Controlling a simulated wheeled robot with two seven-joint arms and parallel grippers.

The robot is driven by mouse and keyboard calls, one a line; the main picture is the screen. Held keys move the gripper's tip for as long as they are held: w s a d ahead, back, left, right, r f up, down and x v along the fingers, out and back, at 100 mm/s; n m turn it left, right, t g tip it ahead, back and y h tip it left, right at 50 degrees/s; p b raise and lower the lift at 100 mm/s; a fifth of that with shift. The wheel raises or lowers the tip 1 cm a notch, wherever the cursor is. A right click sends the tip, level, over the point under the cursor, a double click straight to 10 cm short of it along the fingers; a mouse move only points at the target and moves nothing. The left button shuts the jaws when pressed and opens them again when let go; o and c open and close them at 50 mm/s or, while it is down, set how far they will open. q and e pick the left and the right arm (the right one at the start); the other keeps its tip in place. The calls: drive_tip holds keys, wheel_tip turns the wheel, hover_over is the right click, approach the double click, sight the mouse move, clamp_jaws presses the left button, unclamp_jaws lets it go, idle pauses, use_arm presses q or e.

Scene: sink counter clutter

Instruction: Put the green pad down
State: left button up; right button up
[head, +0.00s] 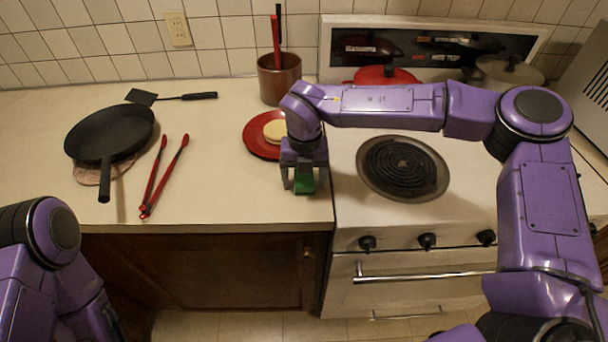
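The green pad (304,185) is between the fingers of my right gripper (304,182), at the counter's right end, close to the stove. The gripper points down and its fingers stand on either side of the pad. The pad is at or just above the counter top; I cannot tell whether it touches. My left arm shows at the lower left, but its gripper is out of the picture.
A red plate (256,143) with a pale round item (274,131) lies just behind the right gripper. Red tongs (163,178), a black pan (110,134), a spatula (172,96) and a brown crock (279,80) stand farther left and back. The stove burner (402,167) is to the right. The middle counter is clear.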

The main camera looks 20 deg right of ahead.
sight(305, 176)
drive_tip(key=shift+r, duration=0.35)
wheel_tip(305, 176, up, 12)
drive_tip(key=b, duration=0.1)
drive_tip(key=shift+f, duration=0.15)
drive_tip(key=shift+s, duration=0.1)
